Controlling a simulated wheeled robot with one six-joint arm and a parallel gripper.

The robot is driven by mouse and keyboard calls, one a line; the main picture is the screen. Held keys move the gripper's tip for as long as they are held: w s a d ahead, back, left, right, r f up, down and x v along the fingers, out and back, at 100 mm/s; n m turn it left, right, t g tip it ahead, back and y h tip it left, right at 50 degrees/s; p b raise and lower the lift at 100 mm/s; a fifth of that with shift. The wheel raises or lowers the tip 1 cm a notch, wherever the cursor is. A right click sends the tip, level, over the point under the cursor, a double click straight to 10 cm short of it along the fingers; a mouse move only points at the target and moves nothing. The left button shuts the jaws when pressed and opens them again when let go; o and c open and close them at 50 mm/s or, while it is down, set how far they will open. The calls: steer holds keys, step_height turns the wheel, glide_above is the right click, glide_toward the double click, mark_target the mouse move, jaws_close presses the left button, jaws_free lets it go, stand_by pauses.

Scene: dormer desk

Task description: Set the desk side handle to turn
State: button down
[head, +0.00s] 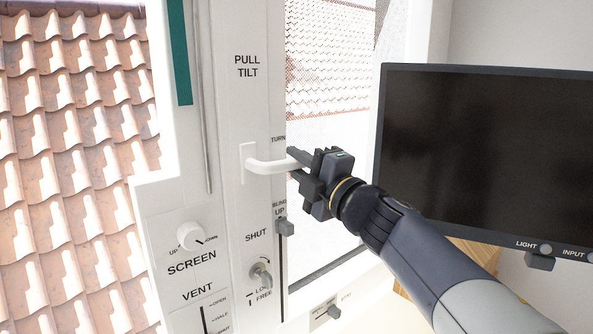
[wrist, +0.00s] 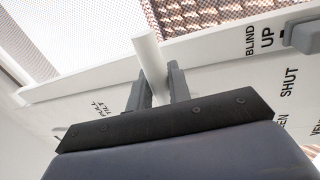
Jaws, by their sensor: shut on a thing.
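The white desk side handle (head: 265,167) is mounted on the white window frame. Its lever points to the right, toward the TURN label (head: 278,139). PULL TILT is printed above it and SHUT below it. My gripper (head: 297,165) is shut on the handle near the lever's free end, coming from the right. In the wrist view the white handle (wrist: 150,60) stands between the two grey fingers of my gripper (wrist: 158,85). The fingers hide part of the lever's tip in the head view.
A dark monitor (head: 480,150) stands close at the right of my arm. Below the handle are a blind slider (head: 285,228), a key lock (head: 261,272) and a screen knob (head: 190,236). Window glass and roof tiles (head: 75,130) lie behind.

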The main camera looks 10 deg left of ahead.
steer(key=shift+r+n, duration=0.25)
steer(key=shift+n, duration=0.25)
steer(key=c, duration=1.4)
jaws_free()
steer(key=shift+o, duration=0.2)
steer(key=b+v, duration=0.2)
steer(key=v, duration=0.8)
steer(key=shift+s+d+f, duration=0.2)
steer(key=shift+s+d, duration=0.05)
steer(key=shift+d, duration=0.05)
steer(key=shift+p+x, duration=1)
steer(key=shift+x, duration=4.45)
